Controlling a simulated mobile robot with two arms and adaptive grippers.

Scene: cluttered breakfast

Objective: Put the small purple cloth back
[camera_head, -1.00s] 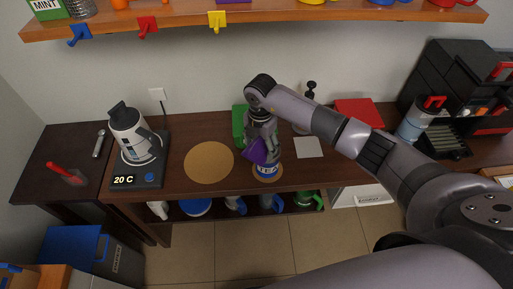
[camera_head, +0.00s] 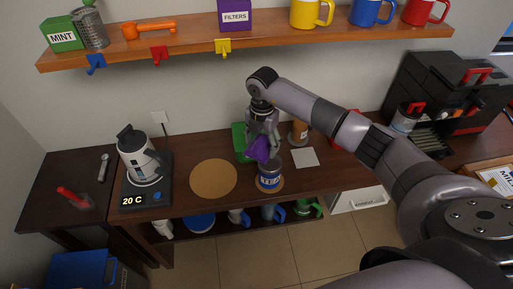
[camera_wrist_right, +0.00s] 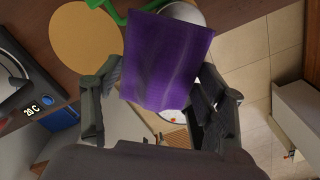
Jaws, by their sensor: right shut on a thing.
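The small purple cloth (camera_head: 258,150) hangs from my right gripper (camera_head: 264,136), which points down over the counter. My left gripper is not in view.
Blue (camera_head: 95,64), red (camera_head: 158,55) and yellow (camera_head: 223,47) hooks hang under the wall shelf (camera_head: 190,46). A green object (camera_head: 239,140) stands behind the cloth. A kettle (camera_head: 140,155), a round cork mat (camera_head: 213,179) and a white square (camera_head: 304,158) are on the counter.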

